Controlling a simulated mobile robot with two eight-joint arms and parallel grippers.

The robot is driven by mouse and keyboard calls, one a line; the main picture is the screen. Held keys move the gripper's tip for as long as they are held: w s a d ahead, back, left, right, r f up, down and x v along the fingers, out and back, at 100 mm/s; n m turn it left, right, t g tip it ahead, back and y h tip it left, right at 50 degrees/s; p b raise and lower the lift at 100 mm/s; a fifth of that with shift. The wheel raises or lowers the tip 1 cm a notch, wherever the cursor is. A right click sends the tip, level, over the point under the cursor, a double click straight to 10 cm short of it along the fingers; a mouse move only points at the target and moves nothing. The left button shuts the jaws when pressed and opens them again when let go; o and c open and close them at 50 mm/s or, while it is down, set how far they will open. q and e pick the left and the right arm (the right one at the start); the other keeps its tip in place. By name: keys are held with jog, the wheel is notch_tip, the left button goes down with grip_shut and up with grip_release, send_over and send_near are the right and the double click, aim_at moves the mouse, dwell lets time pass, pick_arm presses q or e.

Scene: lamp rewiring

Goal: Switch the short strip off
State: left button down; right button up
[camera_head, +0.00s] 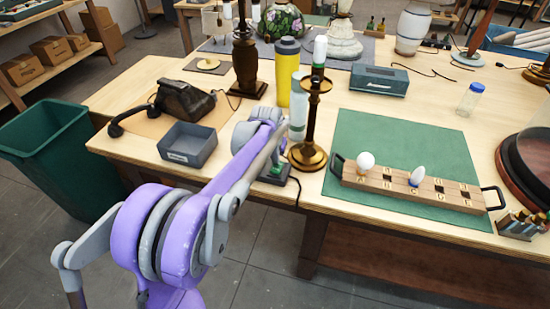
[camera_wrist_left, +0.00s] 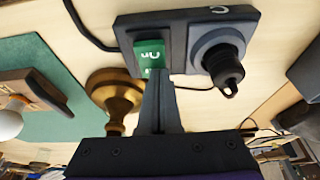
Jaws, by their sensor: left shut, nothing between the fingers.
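The short strip (camera_wrist_left: 185,40) is a dark block in the left wrist view. It has a green rocker switch (camera_wrist_left: 149,56) with upside-down lettering that looks like "On", and a black plug (camera_wrist_left: 225,65) sits in its round socket. My left gripper (camera_wrist_left: 157,76) is shut and empty, its tips at the edge of the switch; I cannot tell whether they touch it. In the head view the strip (camera_head: 286,178) lies at the table's front edge, partly hidden by my left arm. My right gripper is in neither view.
A brass lamp stand (camera_head: 308,155) stands close beside the strip. A grey bin (camera_head: 187,145) is to the left. A green mat (camera_head: 400,135) with a wooden bulb tray (camera_head: 410,188) lies to the right. A yellow bottle (camera_head: 286,70) stands behind.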

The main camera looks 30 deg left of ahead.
aim_at(273, 169)
pick_arm(q)
jog(key=shift+s+f, duration=0.1)
jog(key=shift+s, duration=0.1)
jog(key=shift+s+d, duration=0.2)
jog(key=shift+s, duration=0.45)
jog(key=shift+r, duration=0.4)
jog(key=p+v, duration=0.1)
jog(key=v, duration=0.1)
jog(key=w+p+v, duration=0.1)
jog(key=v, duration=0.1)
jog(key=shift+s+r+p, duration=0.15)
jog(key=shift+r+p, duration=0.15)
jog(key=shift+r, duration=0.2)
jog(key=v, duration=0.8)
jog(key=shift+s+r, duration=0.25)
